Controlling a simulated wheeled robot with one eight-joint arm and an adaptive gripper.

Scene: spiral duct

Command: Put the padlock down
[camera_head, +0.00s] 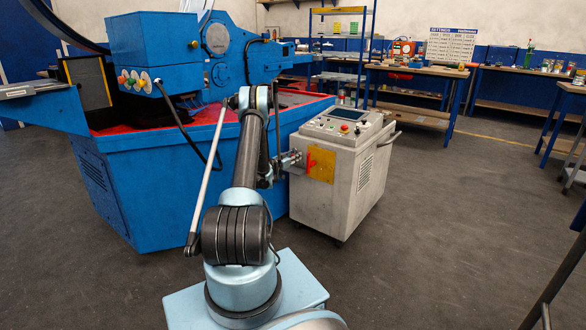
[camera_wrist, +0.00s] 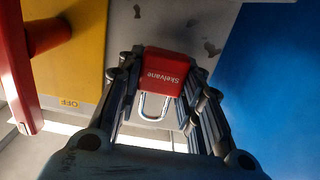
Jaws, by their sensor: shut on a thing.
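The padlock (camera_wrist: 167,63) has a red body marked "Skelvane", upside down in the wrist view, and a silver shackle pointing toward the bottom of that picture. My gripper (camera_wrist: 170,75) is shut on the padlock's body, with a finger on each side. In the head view my gripper (camera_head: 290,160) is at the left side of the grey control cabinet's (camera_head: 338,193) front, beside the yellow panel. I cannot make out the padlock there. Whether the padlock touches the cabinet is unclear.
A yellow panel (camera_head: 323,165) with a red handle (camera_head: 310,162) is on the cabinet; its "OFF" label (camera_wrist: 68,102) shows in the wrist view. A large blue machine (camera_head: 140,190) stands to the left. Workbenches (camera_head: 420,75) line the back.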

